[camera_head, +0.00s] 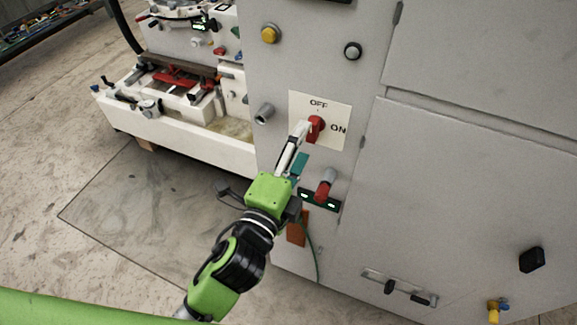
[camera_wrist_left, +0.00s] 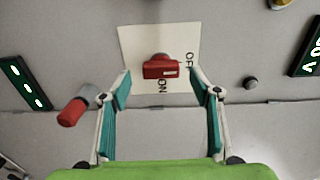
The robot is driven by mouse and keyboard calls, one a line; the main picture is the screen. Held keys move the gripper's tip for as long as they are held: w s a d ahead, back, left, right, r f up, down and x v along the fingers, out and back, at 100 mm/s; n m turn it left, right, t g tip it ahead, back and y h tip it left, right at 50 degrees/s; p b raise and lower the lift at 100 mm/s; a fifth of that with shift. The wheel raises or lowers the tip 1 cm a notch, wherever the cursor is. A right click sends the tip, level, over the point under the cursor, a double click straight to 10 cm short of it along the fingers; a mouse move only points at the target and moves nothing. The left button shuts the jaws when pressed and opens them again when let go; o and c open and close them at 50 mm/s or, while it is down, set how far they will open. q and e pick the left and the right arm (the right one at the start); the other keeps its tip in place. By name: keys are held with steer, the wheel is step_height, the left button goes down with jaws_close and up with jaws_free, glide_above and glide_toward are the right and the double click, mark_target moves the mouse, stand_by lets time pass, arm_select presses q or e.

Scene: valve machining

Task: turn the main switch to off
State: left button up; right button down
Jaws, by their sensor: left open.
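The red main switch (camera_head: 316,128) sits on a white plate (camera_head: 338,112) marked OFF at the top and ON at the right, on the grey machine front. In the left wrist view, the switch (camera_wrist_left: 160,67) shows as a red bar lying crosswise; which mark it points to is hard to tell. My left gripper (camera_head: 300,134) is open, its fingers reaching toward the switch. In the wrist view, the fingertips of my left gripper (camera_wrist_left: 159,78) stand on either side of the switch with gaps, not visibly touching it. My right gripper is not in view.
A red-tipped knob (camera_head: 325,185) with a green-lit label is below the switch; it also shows in the wrist view (camera_wrist_left: 75,108). A grey knob (camera_head: 264,114) is left of the plate. A yellow button (camera_head: 270,34) and black button (camera_head: 352,50) are above.

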arm_select(q)
steer(key=v, duration=0.8)
steer(key=shift+r, duration=0.1)
step_height(320, 180, down, 25)
steer(key=w+a+n+g+y+b, duration=0.2)
steer(key=n+g+b, duration=0.1)
steer(key=g, duration=0.1)
steer(key=s+a+f+n+g+y+b, duration=0.1)
steer(key=s+a+f+n+g, duration=0.15)
steer(key=f, duration=0.95)
steer(key=s+a+f+n+g+y+b, duration=0.1)
steer(key=s+a+f+n+g, duration=0.2)
steer(key=f, duration=0.9)
steer(key=s+a+f+n+g+b, duration=0.1)
steer(key=s+a+f+n, duration=0.15)
steer(key=s+f, duration=0.4)
steer(key=s+a+f+n+g+b, duration=0.1)
steer(key=s+a+f+n, duration=0.1)
steer(key=s+a+f, duration=0.45)
steer(key=s+a+f+n+g+y+b, duration=0.1)
steer(key=s+f+n+g, duration=0.3)
steer(key=s+f, duration=0.9)
steer(key=s+a+n+b, duration=0.1)
steer(key=s+n, duration=0.1)
steer(key=s, duration=0.2)
steer(key=shift+a+g+y+b, duration=0.3)
steer(key=shift+a+g, duration=0.05)
